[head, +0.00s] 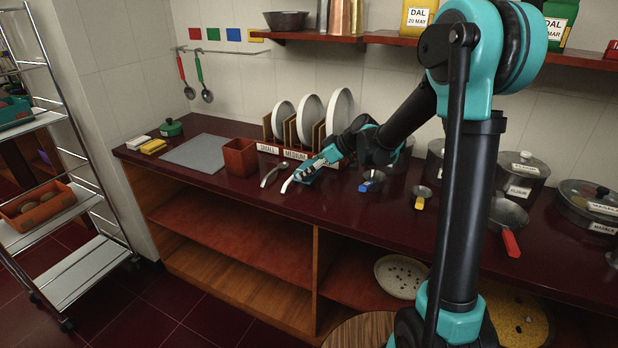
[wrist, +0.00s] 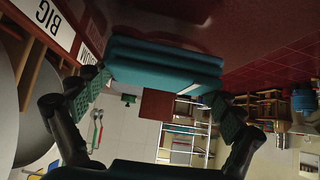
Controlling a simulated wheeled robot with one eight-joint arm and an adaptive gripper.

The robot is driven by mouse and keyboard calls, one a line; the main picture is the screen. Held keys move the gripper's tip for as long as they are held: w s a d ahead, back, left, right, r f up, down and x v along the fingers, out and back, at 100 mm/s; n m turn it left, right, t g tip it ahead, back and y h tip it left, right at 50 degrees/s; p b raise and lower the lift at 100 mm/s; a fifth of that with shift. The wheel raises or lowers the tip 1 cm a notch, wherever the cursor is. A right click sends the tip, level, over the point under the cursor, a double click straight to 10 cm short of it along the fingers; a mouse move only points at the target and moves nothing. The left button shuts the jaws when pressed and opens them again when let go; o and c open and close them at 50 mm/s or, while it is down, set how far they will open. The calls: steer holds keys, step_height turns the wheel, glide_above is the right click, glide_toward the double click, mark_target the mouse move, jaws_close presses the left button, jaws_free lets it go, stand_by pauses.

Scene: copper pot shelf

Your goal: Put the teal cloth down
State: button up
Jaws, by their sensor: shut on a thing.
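The folded teal cloth (wrist: 165,68) is between the two green-padded fingers of my gripper (wrist: 158,92) in the wrist view, which looks upside down. A pale stripe shows on its edge. In the head view the cloth (head: 307,173) is low over the dark red counter (head: 235,183), in front of the plate rack, at my gripper (head: 318,163). The gripper is shut on it. The counter surface is very close to the cloth, but I cannot tell whether they touch.
A steel ladle (head: 273,174) and a red-brown box (head: 240,157) are left of my gripper. The labelled plate rack (head: 295,154) stands right behind. A blue-handled scoop (head: 371,182) and a yellow-handled one (head: 421,197) are to the right. A grey mat (head: 196,153) lies farther left.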

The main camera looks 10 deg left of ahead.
steer(key=shift+f, duration=1.85)
steer(key=shift+f, duration=0.1)
steer(key=o, duration=0.9)
